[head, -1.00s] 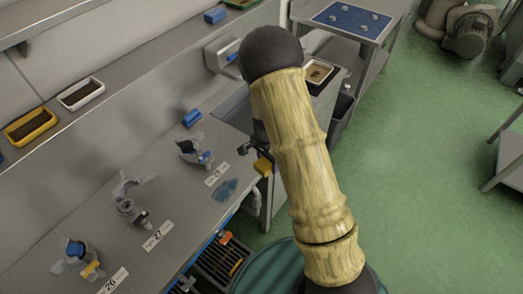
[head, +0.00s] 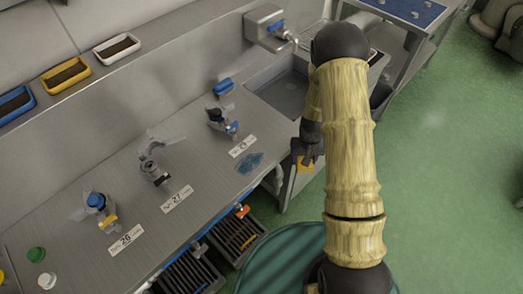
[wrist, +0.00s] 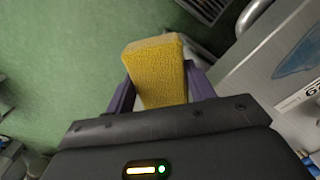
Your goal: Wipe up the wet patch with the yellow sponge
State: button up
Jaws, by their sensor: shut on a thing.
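The yellow sponge (wrist: 158,75) is held between the fingers of my gripper (wrist: 160,90) in the wrist view. In the head view the sponge (head: 304,164) shows below my dark gripper (head: 306,150), just off the front edge of the steel bench, over the floor side. The wet patch (head: 249,163) is a small bluish smear on the bench near its front edge, beside a numbered label (head: 243,147). The patch (wrist: 298,50) also shows at the right of the wrist view. The sponge is to the right of the patch in the head view and apart from it.
The bench (head: 200,165) carries several metal fittings, labels 26 (head: 126,240) and 27 (head: 177,198), and a blue block (head: 223,87). A sink (head: 285,90) lies behind the patch. Dark crates (head: 236,236) stand under the bench front. Green floor (head: 440,160) is open at right.

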notch_tip(320, 180, down, 7)
jog(key=b, duration=0.5)
jog(key=shift+r, duration=0.2)
jog(key=shift+a, duration=0.1)
